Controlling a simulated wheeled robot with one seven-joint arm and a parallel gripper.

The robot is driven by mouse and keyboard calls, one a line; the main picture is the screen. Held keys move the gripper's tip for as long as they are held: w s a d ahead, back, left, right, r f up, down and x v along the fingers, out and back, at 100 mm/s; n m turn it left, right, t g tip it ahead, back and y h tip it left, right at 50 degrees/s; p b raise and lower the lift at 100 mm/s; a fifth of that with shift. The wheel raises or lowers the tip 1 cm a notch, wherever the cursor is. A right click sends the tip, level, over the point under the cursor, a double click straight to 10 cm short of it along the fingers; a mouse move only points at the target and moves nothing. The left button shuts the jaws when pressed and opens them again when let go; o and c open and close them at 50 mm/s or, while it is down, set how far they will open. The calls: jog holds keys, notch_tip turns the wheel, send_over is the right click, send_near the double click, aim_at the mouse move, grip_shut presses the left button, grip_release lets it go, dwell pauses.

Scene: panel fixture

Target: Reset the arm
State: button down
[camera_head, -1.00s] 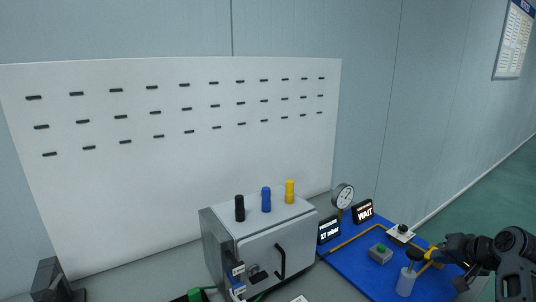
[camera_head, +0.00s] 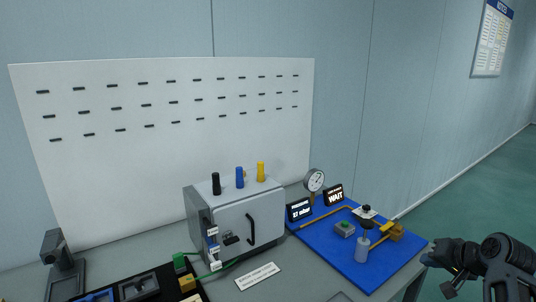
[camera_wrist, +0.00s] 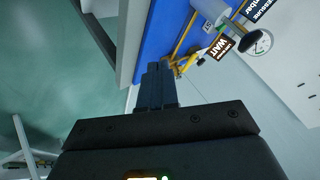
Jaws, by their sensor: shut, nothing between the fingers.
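My gripper (camera_head: 449,287) is at the lower right in the head view, off the right edge of the bench and apart from the blue board (camera_head: 371,277). Its fingers (camera_wrist: 156,85) show in the wrist view, closed together and empty. The blue board carries a yellow valve handle (camera_head: 389,228), a round gauge (camera_head: 314,180), a WAIT display (camera_head: 334,195), another display (camera_head: 299,209), a grey box with a green button (camera_head: 344,229) and a white cylinder (camera_head: 362,250).
A grey cabinet (camera_head: 231,232) with black, blue and yellow knobs stands left of the board. A white slotted panel (camera_head: 160,190) rises behind. A dark stand (camera_head: 62,265) is at far left. Open floor (camera_head: 500,190) lies to the right.

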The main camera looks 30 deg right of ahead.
jog(key=s+a+f+n+t+h, duration=0.15)
jog(key=s+a+f, duration=0.25)
jog(key=a, duration=0.8)
jog(key=s+a+f+n+y, duration=0.1)
jog(key=s+a+f+n, duration=0.3)
jog(key=a, duration=0.7)
jog(key=s+a+r+n+t+y, duration=0.3)
jog(key=s+a+r+n, duration=0.4)
jog(key=s+a+r, duration=0.8)
jog(key=s+a+t, duration=0.1)
jog(key=s+a, duration=0.2)
jog(key=s, duration=0.1)
jog(key=shift+s+a+r+t+y, duration=0.25)
jog(key=shift+r+t+y, duration=0.1)
dwell(3.5)
